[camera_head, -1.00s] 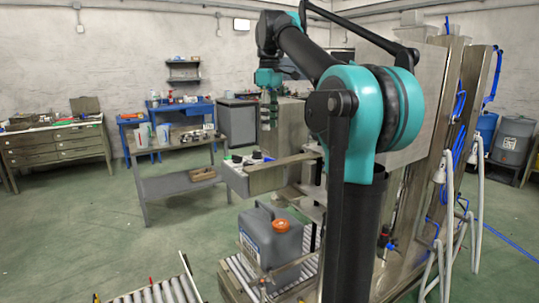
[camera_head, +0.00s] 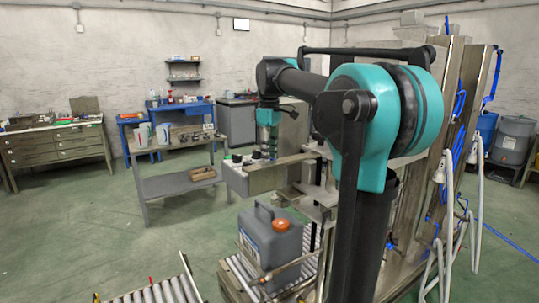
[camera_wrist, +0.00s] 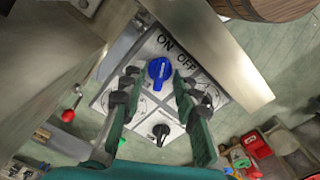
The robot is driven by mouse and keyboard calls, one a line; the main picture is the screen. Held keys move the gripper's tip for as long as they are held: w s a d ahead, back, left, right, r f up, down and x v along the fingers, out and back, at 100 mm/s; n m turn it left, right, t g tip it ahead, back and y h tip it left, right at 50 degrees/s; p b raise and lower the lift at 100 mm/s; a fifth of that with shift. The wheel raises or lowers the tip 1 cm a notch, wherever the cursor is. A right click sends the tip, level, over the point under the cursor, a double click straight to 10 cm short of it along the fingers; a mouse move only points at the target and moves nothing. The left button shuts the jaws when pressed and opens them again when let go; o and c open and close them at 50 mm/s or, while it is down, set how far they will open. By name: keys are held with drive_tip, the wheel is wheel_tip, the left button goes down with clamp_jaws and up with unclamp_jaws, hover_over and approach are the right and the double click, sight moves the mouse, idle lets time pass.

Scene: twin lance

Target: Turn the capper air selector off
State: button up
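A blue knob (camera_wrist: 159,70) sits on a pale panel (camera_wrist: 150,102) marked ON and OFF in the wrist view. ON is above the knob and OFF to its upper right. I cannot tell clearly which mark the knob points at. My gripper (camera_wrist: 155,76) is open, with one finger on each side of the blue knob and visible gaps between. A black knob (camera_wrist: 160,132) shows lower on the panel, and another dark knob is partly hidden behind the right finger. In the head view my gripper (camera_head: 268,152) is over the control box (camera_head: 250,180).
A metal bar (camera_wrist: 225,55) runs close to the panel's upper right side. A red-knobbed lever (camera_wrist: 68,115) is at left. In the head view a grey canister (camera_head: 270,238) with an orange cap stands on rollers below the box. A grey bench (camera_head: 180,182) is behind.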

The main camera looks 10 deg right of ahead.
clamp_jaws()
drive_tip(key=shift+m, duration=0.5)
drive_tip(key=m, duration=0.4)
drive_tip(key=shift+m, duration=0.4)
drive_tip(key=m, duration=0.6)
idle(0.4)
unclamp_jaws()
wheel_tip(320, 180, up, 12)
idle(0.5)
